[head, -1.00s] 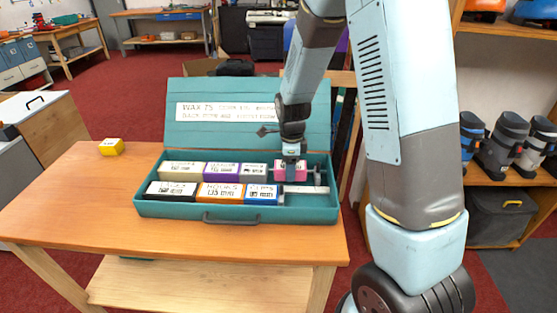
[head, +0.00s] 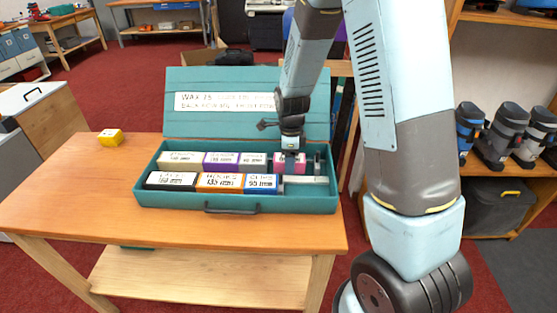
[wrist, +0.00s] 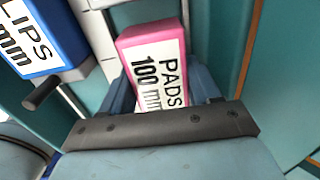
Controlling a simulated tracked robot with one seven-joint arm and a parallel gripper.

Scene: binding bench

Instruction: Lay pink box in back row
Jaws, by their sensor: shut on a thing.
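The pink box (wrist: 141,44), labelled PADS 100 mm, is between the fingers of my gripper (wrist: 165,95) in the wrist view. In the head view, my gripper (head: 290,152) is shut on the pink box (head: 281,167) at the right end of the back row in the teal case (head: 160,200). The back row also holds a cream box (head: 181,161), a purple box (head: 221,161) and a grey box (head: 253,161). I cannot tell whether the pink box touches the case floor.
The front row holds a white-topped black box (head: 171,180), an orange box (head: 219,183) and a blue box (head: 261,184).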

